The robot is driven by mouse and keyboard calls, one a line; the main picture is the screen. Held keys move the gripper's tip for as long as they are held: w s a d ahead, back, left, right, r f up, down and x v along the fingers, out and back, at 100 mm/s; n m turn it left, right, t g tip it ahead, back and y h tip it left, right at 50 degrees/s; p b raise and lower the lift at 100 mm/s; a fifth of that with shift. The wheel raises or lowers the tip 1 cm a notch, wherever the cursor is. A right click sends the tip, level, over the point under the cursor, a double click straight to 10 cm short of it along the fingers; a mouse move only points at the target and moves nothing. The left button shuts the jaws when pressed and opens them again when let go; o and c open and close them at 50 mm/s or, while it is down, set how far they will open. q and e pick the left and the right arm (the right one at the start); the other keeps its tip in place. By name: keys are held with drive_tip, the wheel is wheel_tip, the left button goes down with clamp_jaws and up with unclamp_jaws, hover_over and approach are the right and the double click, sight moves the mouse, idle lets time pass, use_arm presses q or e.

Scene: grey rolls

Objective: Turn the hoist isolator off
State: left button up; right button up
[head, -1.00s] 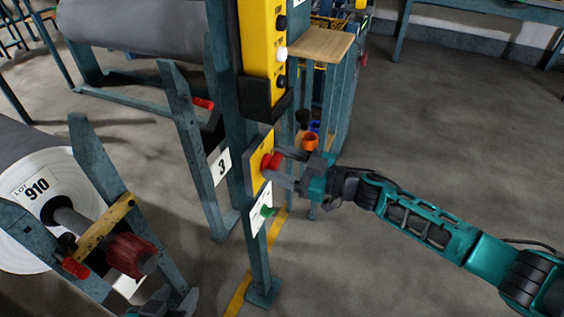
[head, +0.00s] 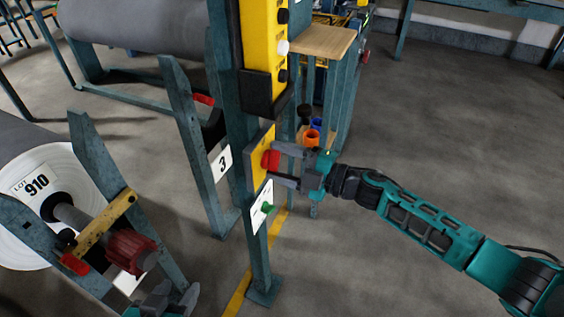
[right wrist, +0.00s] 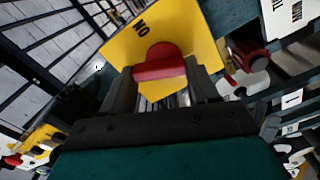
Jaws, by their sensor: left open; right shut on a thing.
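The hoist isolator is a yellow plate (head: 259,147) with a red handle (head: 269,160), on a teal post in the middle of the head view. My right gripper (head: 278,164) comes in from the right and is shut on the red handle. In the right wrist view the handle (right wrist: 158,62) sits between the two fingers (right wrist: 162,84), against the yellow plate (right wrist: 188,28) with the letters "ON" upside down. The rest of the plate's marking is hidden or out of view. My left gripper (head: 168,301) is open and empty at the bottom edge of the head view.
A yellow control box (head: 262,45) with buttons hangs above the isolator. A grey roll labelled 910 (head: 32,190) lies at left. Floor on the right is clear.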

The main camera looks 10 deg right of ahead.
drive_tip(key=shift+f+n, duration=0.15)
drive_tip(key=shift+n, duration=0.65)
drive_tip(key=shift+s+n+b, duration=0.1)
drive_tip(key=shift+n+b, duration=0.45)
drive_tip(key=shift+n, duration=0.95)
drive_tip(key=o, duration=1.1)
drive_tip(key=shift+c, duration=0.2)
drive_tip(key=v, duration=1.3)
drive_tip(key=shift+a, duration=0.15)
